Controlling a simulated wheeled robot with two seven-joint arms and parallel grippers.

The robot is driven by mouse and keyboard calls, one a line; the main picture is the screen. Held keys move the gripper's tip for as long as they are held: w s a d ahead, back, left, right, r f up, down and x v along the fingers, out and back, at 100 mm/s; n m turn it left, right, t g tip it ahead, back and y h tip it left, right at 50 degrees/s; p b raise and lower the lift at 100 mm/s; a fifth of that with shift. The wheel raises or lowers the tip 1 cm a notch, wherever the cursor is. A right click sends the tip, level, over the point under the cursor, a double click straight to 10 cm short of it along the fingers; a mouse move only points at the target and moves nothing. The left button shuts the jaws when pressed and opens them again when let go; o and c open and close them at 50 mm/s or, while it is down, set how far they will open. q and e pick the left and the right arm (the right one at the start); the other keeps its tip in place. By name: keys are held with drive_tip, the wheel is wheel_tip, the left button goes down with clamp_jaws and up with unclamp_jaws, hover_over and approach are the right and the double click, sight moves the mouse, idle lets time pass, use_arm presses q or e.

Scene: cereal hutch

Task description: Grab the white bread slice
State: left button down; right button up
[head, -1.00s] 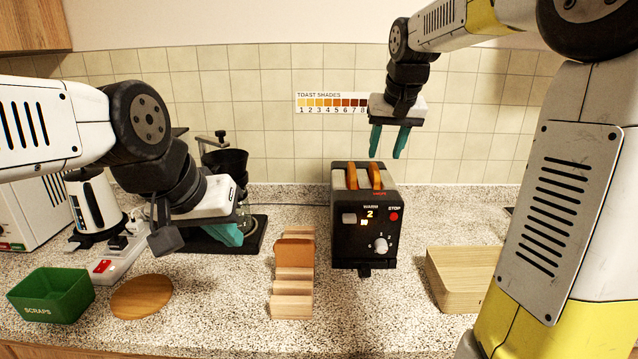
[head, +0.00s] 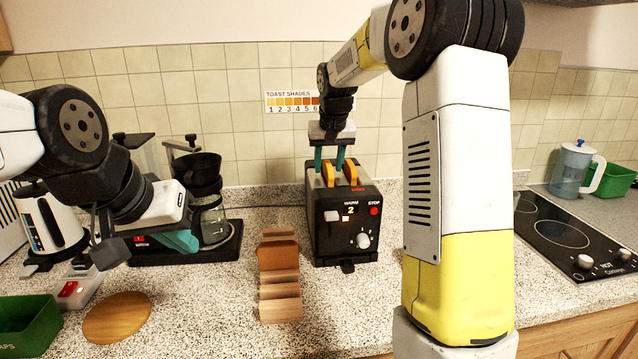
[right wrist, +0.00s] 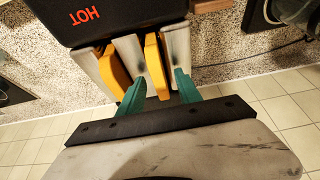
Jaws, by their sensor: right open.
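Two golden-yellow bread slices stick up from the slots of the black toaster (head: 330,225): the left slice (head: 327,173) and the right slice (head: 350,173). No slice looks plainly white. My right gripper (head: 329,162) is open and empty, pointing down just above the toaster. In the right wrist view its teal fingers (right wrist: 159,93) lie on either side of one slice (right wrist: 155,62), apart from it; the other slice (right wrist: 111,70) lies outside them. My left gripper (head: 180,241) hangs over the counter at left; its finger gap is hidden.
A wooden rack (head: 279,285) with a brown slice (head: 278,254) stands left of the toaster. A round board (head: 117,318), a green scraps bin (head: 28,325) and a coffee maker (head: 207,215) are at left. A cooktop (head: 560,235) and a pitcher (head: 573,170) are at right.

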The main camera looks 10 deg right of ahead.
drive_tip(key=shift+f, duration=0.15)
clamp_jaws()
idle(1.4)
